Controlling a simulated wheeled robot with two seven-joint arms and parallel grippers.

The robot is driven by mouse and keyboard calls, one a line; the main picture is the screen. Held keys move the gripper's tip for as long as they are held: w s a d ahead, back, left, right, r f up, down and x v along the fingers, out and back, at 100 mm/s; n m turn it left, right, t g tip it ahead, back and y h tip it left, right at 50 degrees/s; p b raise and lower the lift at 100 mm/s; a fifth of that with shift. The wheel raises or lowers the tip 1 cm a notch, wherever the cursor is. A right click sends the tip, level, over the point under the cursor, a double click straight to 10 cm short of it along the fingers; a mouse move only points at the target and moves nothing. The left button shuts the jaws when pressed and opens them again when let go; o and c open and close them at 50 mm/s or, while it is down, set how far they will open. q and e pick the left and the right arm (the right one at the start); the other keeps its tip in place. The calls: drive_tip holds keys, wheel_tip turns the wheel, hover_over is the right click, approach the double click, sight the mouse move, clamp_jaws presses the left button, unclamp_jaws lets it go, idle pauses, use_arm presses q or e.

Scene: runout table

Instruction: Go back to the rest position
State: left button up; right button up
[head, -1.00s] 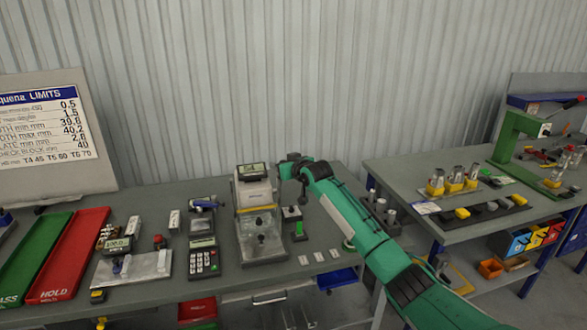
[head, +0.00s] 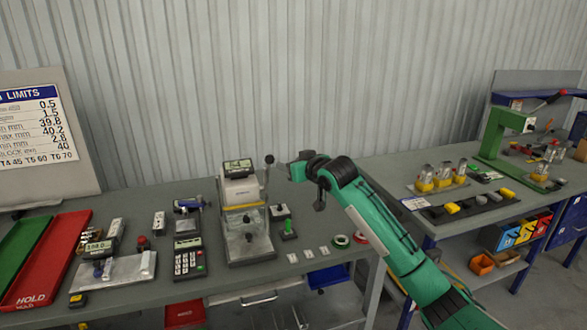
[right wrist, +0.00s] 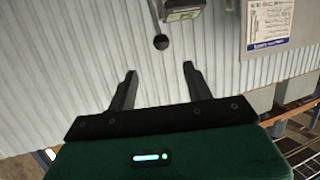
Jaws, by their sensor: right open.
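My right arm, green with black joints, comes in from the lower right in the head view. Its gripper (head: 293,172) is in the air just right of the grey bench device with a small display (head: 243,215), near that device's lever knob (head: 269,159). In the right wrist view the two black fingers (right wrist: 158,88) are spread wide with nothing between them. The black knob (right wrist: 161,42) and the display (right wrist: 182,9) show beyond the fingertips. My left gripper is not in view.
A second table (head: 410,180) with a green press (head: 498,135) stands right. The corrugated wall is close behind.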

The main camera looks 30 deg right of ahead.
drive_tip(key=shift+s, duration=0.1)
idle(0.5)
drive_tip(key=s+a+f+n+g, duration=0.1)
drive_tip(key=s+a+f+g, duration=0.1)
drive_tip(key=s+a+f, duration=0.55)
drive_tip(key=s+a+f+g, duration=0.2)
drive_tip(key=s+f, duration=0.3)
drive_tip(key=f, duration=0.5)
drive_tip(key=s+a+f+n+g, duration=0.1)
drive_tip(key=s+a+f+g, duration=0.1)
drive_tip(key=s+a+f, duration=0.55)
drive_tip(key=s+a+f+g, duration=0.1)
drive_tip(key=s+f+g, duration=0.25)
drive_tip(key=s, duration=1.05)
drive_tip(key=s+a+f+g, duration=0.2)
drive_tip(key=s+f, duration=0.3)
drive_tip(key=s, duration=0.8)
wheel_tip(320, 180, down, 29)
drive_tip(key=g, duration=0.1)
drive_tip(key=s+d+f, duration=0.1)
drive_tip(key=s+f, duration=0.8)
drive_tip(key=f, duration=0.1)
drive_tip(key=s+d+f+g, duration=0.1)
drive_tip(key=s+d+f, duration=0.1)
drive_tip(key=s+f, duration=0.8)
drive_tip(key=shift+s+d+f+h, duration=0.3)
drive_tip(key=shift+f, duration=0.45)
